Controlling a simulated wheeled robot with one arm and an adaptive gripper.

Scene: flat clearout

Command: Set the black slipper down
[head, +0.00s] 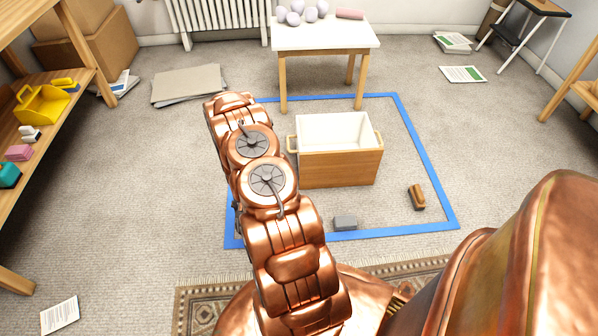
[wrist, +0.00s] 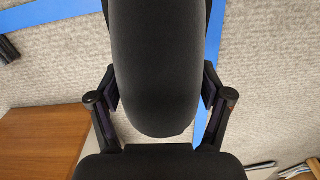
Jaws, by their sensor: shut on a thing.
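The black slipper (wrist: 158,50) fills the upper middle of the wrist view, its rounded end pointing down in the picture. My gripper (wrist: 160,88) is shut on it, one finger pressed against each side. Carpet and strips of blue tape (wrist: 70,84) show behind the slipper; its height above the floor is hard to judge. In the head view my copper arm reaches up over the left side of the blue taped outline (head: 425,170). My gripper and the slipper are hidden there behind the arm.
A wooden crate (head: 340,168) with a white inside stands within the outline. A brown brush (head: 416,197) and a grey block (head: 345,223) lie on the carpet there. A white-topped table (head: 325,36) stands behind, cardboard sheets (head: 188,84) lie left.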

